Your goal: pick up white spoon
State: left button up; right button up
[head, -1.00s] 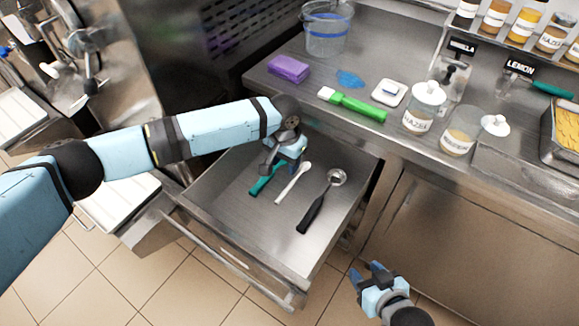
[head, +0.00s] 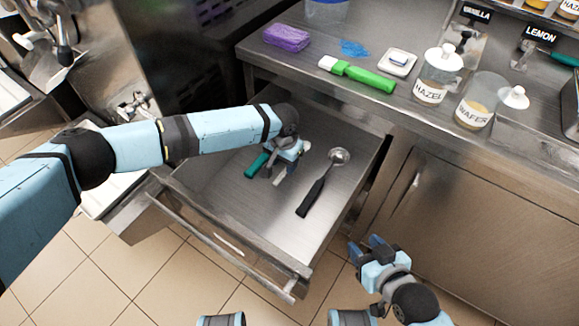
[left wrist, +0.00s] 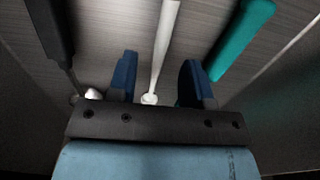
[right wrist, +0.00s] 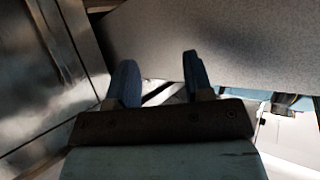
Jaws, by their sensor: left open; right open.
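The white spoon (left wrist: 166,40) lies in the open drawer, and in the left wrist view its handle runs between my two open fingers. In the head view only a short end of the spoon (head: 280,181) shows below my left gripper (head: 283,160), which hides the rest. In the left wrist view my left gripper (left wrist: 158,82) is open, with one finger on each side of the spoon and no finger visibly touching it. My right gripper (head: 372,250) is open and empty, in front of the cabinet; it also shows in the right wrist view (right wrist: 160,80).
In the drawer (head: 215,190), a teal-handled tool (head: 256,165) lies left of the spoon and a black-handled ladle (head: 312,195) lies right. On the counter above are a purple sponge (head: 286,38), a green-handled tool (head: 362,75) and labelled jars (head: 432,85).

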aim_at(284, 171)
pick_arm(q)
jog(key=f+b, duration=0.1)
jog(key=f, duration=0.3)
jog(key=shift+w, duration=0.2)
grip_shut()
